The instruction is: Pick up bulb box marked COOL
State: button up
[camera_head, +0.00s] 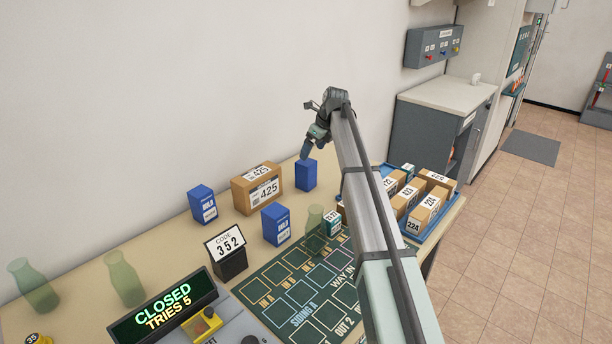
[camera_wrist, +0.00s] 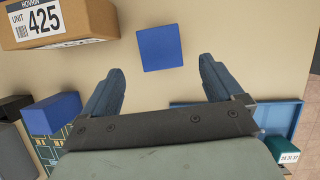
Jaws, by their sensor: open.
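A plain blue box (camera_head: 306,175) stands on the table near the wall, with no marking readable on its visible faces. My gripper (camera_head: 307,151) is above it, pointing down, open and empty. In the wrist view the blue box's top (camera_wrist: 159,48) lies just ahead of the gap between the open fingers (camera_wrist: 160,72), apart from both. Two more blue boxes, one at the left (camera_head: 203,204) and one in the middle (camera_head: 276,224), carry white labels too small to read surely. I cannot tell which box is marked COOL.
A carton marked 425 (camera_head: 257,188) stands left of the plain blue box. A code stand reading 352 (camera_head: 227,252), green bottles (camera_head: 124,279), a green siding board (camera_head: 302,285) and a blue tray (camera_head: 452,211) with several cartons share the table. Clear tabletop surrounds the plain box.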

aim_at(304, 167)
jog(key=x, duration=1)
jog(key=shift+a+f, duration=0.1)
jog(key=shift+f, duration=0.1)
jog(key=shift+r, duration=0.1)
jog(key=c, duration=1.2)
